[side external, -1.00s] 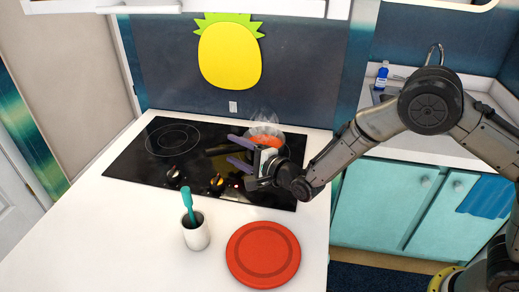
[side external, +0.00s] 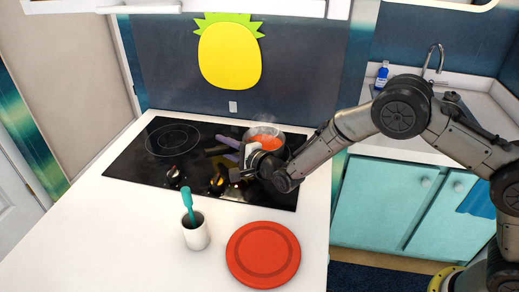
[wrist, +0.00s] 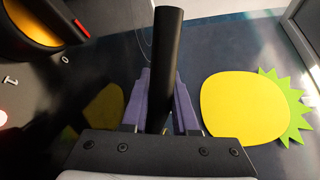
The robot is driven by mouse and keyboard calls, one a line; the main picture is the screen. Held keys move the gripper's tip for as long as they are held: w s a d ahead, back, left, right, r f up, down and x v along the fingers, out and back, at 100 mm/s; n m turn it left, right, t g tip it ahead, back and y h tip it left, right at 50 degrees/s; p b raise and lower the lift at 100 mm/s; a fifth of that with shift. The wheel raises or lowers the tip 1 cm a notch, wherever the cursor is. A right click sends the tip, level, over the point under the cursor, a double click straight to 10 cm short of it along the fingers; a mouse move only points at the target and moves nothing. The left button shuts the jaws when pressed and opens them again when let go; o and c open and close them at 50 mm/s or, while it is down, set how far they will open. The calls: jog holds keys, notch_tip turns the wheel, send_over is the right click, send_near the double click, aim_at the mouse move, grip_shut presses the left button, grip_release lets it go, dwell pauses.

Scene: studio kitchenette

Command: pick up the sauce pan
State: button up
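The sauce pan (side external: 266,134) stands on the right of the black cooktop, with orange-red food inside and a clear lid above it. Its black handle points left and shows large and upright in the wrist view (wrist: 168,45). The pan's body is out of sight there, and the exact finger contact is partly hidden.
The black cooktop (side external: 135,165) has front knobs near my gripper. A white cup (side external: 196,236) with a teal utensil and a red plate (side external: 263,255) stand on the counter in front. A yellow pineapple board (side external: 229,56) hangs on the back wall.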

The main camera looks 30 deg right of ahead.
grip_shut()
dwell(0.9)
jog(key=shift+r, duration=0.1)
